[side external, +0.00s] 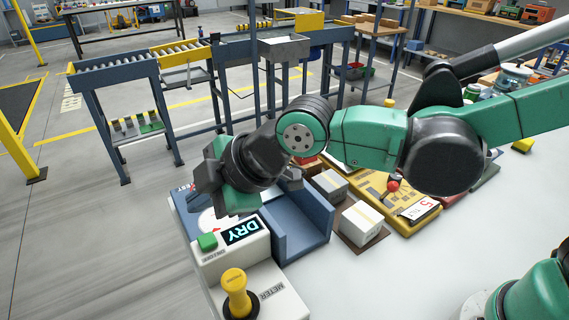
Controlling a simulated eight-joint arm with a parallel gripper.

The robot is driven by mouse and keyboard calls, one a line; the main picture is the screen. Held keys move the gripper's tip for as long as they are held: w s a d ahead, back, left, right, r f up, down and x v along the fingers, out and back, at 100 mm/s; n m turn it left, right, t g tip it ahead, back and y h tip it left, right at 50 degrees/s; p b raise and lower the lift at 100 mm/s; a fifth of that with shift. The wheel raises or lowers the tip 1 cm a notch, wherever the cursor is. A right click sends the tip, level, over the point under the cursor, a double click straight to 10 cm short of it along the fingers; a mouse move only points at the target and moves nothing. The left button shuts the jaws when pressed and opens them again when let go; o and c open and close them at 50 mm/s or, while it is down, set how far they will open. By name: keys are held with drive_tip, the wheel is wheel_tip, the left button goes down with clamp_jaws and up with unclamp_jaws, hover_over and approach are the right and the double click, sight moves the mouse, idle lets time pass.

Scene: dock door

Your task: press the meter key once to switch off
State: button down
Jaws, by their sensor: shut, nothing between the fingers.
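A pale device (204,275) stands at the front of the white table, with a lit display (241,231) reading "DRY". A yellow knob (236,284) on a dark round collar stands upright in front, beside the printed word "METER". I cannot tell for sure which of the two is the meter key. My gripper (222,195) is shut and empty, above and behind the green button and display, apart from the yellow knob. It hides part of a white dial.
A blue open-topped tray (300,225) adjoins the device on the right. White boxes (361,223) and a yellow panel (410,207) with a red ball knob (393,185) lie further right. Roller conveyors (150,62) stand behind.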

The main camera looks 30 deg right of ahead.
sight(213, 240)
drive_tip(key=shift+f, duration=2.1)
drive_tip(key=shift+f, duration=0.15)
idle(0.3)
drive_tip(key=shift+f, duration=0.25)
drive_tip(key=shift+f, duration=0.45)
idle(0.7)
drive_tip(key=shift+r, duration=0.9)
drive_tip(key=shift+r, duration=0.1)
drive_tip(key=shift+r, duration=2.4)
